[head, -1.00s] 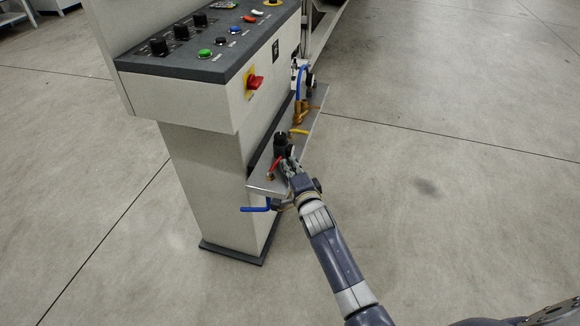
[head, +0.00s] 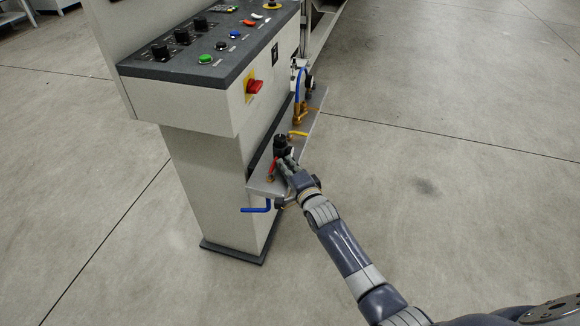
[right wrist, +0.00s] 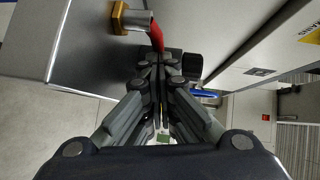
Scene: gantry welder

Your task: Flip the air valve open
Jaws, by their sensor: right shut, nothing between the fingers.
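A red valve lever (head: 272,166) stands at the near end of the grey side plate (head: 262,187) on the machine's pedestal. In the right wrist view the red lever (right wrist: 155,36) runs down from a grey fitting with a brass nut (right wrist: 119,17). My right gripper (head: 286,160) is shut and empty, with its fingertips (right wrist: 159,60) right at the red lever's end. I cannot tell whether they touch it. The fingers partly hide the lever in the head view. A black knob (head: 280,143) stands just behind. My left gripper is not in view.
The control panel (head: 210,50) with a red rotary switch (head: 255,87) overhangs the pedestal. The floor to the right is clear.

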